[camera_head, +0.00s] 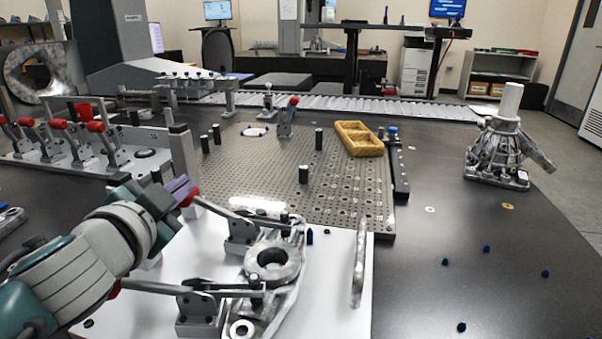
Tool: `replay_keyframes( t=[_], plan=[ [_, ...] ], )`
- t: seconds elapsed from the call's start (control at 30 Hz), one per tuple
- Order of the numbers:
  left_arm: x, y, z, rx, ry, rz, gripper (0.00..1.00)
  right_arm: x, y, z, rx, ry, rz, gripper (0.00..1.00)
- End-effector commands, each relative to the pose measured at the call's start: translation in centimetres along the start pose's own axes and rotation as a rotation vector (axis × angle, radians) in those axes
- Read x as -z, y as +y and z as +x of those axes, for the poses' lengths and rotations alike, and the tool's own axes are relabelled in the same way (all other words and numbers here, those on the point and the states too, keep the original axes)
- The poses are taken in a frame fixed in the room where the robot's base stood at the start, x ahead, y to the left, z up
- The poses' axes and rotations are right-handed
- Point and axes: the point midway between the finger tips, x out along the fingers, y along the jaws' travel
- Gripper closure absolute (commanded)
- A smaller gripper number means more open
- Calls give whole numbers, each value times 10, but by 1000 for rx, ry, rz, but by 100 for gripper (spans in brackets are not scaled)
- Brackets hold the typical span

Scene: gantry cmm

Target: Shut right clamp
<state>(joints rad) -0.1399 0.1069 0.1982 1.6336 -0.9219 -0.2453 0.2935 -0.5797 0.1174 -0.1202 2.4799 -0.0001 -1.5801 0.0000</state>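A white fixture plate (340,262) carries a cast metal part (273,262) with a round bore. Two toggle clamps stand at its left side, a far clamp (240,232) and a near clamp (200,308). I cannot tell which is the right clamp. Both handles lie low toward the left, and both clamp arms reach over the part; contact is hard to judge. My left gripper (184,191), with purple fingers, is at the far clamp's red handle end. Whether the fingers grip it is unclear. My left wrist hides part of the near clamp's handle end. My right gripper is not in view.
A perforated plate (250,185) with black posts lies behind the fixture and holds a yellow tray (358,139). A row of red-handled clamps (60,140) stands at the left. A metal casting (498,150) stands at the right. The dark table (490,285) at front right is mostly clear.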

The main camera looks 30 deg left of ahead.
Motion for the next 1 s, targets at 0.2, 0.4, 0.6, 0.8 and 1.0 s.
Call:
replay_keyframes(
  t=[0.2,0.4,0.6,0.8,1.0],
  plan=[
    [-13,2,3,2,-5,2,100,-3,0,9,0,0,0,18],
    [-17,3,4,1,-4,1,100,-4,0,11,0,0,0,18],
    [-19,3,4,0,-6,2,100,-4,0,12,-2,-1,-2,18],
    [-20,4,4,0,-9,2,100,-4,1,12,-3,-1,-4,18],
    [-19,3,4,-1,-11,2,100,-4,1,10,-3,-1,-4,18]
  ],
)
